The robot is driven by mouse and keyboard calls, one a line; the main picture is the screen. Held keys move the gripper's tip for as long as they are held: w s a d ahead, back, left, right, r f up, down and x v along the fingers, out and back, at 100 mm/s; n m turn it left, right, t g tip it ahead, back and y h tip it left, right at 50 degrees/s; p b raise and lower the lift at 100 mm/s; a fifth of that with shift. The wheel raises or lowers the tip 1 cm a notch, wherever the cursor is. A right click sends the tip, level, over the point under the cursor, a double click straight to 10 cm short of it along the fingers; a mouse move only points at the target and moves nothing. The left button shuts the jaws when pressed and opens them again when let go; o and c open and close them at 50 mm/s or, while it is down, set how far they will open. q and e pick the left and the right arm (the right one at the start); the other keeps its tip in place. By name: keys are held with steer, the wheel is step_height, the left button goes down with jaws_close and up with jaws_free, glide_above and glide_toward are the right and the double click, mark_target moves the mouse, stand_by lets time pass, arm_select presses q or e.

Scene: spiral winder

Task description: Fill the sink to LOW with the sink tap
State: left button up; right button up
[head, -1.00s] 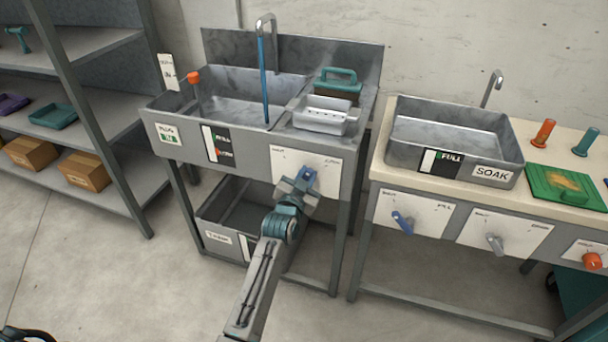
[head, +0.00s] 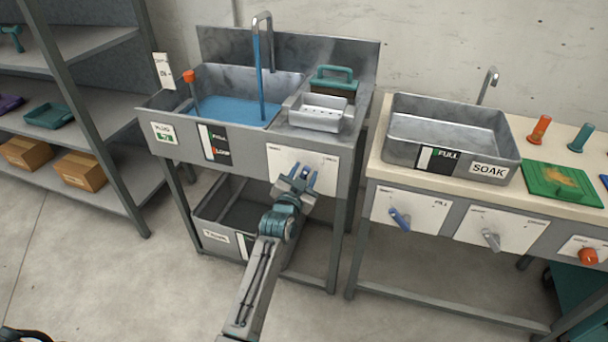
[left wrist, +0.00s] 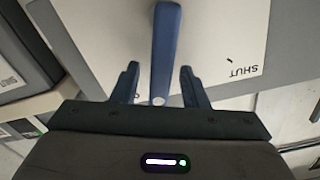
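The sink (head: 285,82) on the left stand holds blue water (head: 228,110) over its floor. A blue stream (head: 258,70) runs into it from the curved sink tap (head: 263,20). The level gauge (head: 215,143) on the sink's front has a white bar, a FULL mark and a red LOW mark. My left gripper (head: 304,176) is at the white tap panel (head: 284,160) below the sink. In the left wrist view, the blue tap lever (left wrist: 166,45) stands between the two open fingers (left wrist: 158,80), with gaps on both sides. My right gripper is not in view.
The soak basin (head: 440,150) stands on a bench at right, with its own fill lever (head: 399,219) and grey lever (head: 491,239). A lower tub (head: 215,235) sits under the sink. Shelves (head: 120,205) stand at left. Floor between is clear.

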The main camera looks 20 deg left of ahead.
arm_select(q)
steer(key=s, duration=1)
steer(key=shift+s+a, duration=0.2)
steer(key=shift+s, duration=0.15)
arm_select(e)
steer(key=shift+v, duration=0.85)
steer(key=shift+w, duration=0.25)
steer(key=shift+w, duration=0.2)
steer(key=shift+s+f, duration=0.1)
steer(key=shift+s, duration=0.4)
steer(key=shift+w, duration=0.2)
